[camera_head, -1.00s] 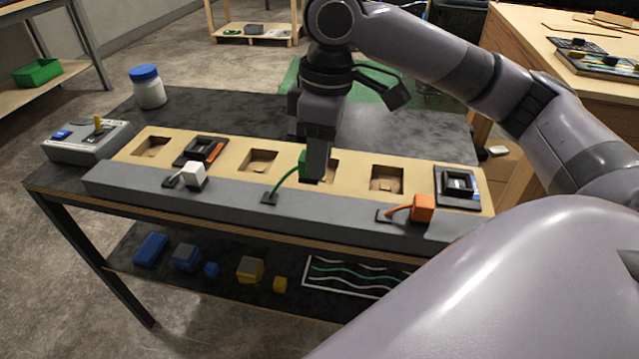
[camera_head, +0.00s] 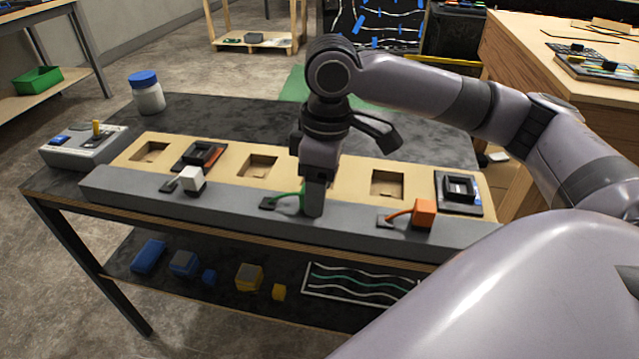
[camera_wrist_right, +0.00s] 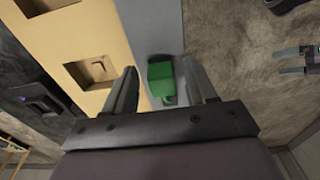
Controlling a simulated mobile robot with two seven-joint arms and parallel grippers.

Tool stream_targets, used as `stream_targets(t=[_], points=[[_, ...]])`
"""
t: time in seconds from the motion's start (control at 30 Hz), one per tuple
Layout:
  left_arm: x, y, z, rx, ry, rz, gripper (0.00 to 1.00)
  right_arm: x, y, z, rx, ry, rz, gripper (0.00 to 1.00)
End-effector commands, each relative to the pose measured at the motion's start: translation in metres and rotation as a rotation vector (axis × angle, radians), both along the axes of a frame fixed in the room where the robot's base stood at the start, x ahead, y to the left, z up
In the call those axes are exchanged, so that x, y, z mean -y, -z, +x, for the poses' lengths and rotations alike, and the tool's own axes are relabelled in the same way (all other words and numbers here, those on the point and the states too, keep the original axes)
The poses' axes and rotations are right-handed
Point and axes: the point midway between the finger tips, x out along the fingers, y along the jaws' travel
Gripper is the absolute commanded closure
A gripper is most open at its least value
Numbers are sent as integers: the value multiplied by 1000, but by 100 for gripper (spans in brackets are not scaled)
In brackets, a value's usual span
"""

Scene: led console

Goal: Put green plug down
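The green plug (camera_wrist_right: 160,80) sits on the grey ledge (camera_wrist_right: 196,60) at the front of the console, between the fingers of my right gripper (camera_wrist_right: 160,88). Narrow gaps show between the plug and both fingers, so the gripper is open around it. In the head view my right gripper (camera_head: 313,212) is low over the ledge and hides the plug. The plug's green cable (camera_head: 288,195) runs left to a dark base on the ledge. A grey two-pronged part (camera_wrist_right: 297,61) at the right edge of the wrist view looks like my left gripper, cut off by the frame.
A white plug (camera_head: 192,179) stands left on the ledge, an orange plug (camera_head: 424,213) right. The tan panel (camera_head: 220,173) behind has empty square sockets and black modules. A switch box (camera_head: 85,146) and a blue-lidded jar (camera_head: 147,92) stand at the left.

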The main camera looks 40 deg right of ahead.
Motion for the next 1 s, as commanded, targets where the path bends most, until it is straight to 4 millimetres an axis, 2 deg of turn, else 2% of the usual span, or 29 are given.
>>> stream_targets(t=[0.27, 0.7, 0.83, 1.0], points=[[0, 3, 0, -2, 0, 0, 0, 0, -6, 0, 3, 0, -1, 44], [-2, -14, -2, 5, -3, 6, 0, 4, -96, -4, 4, 0, 2, 44], [-2, -16, -3, 4, -7, 7, 0, 5, -113, -5, 3, 1, 0, 44], [-4, -15, -4, 2, -9, 10, 0, 6, -123, -6, 1, 1, 1, 44]])
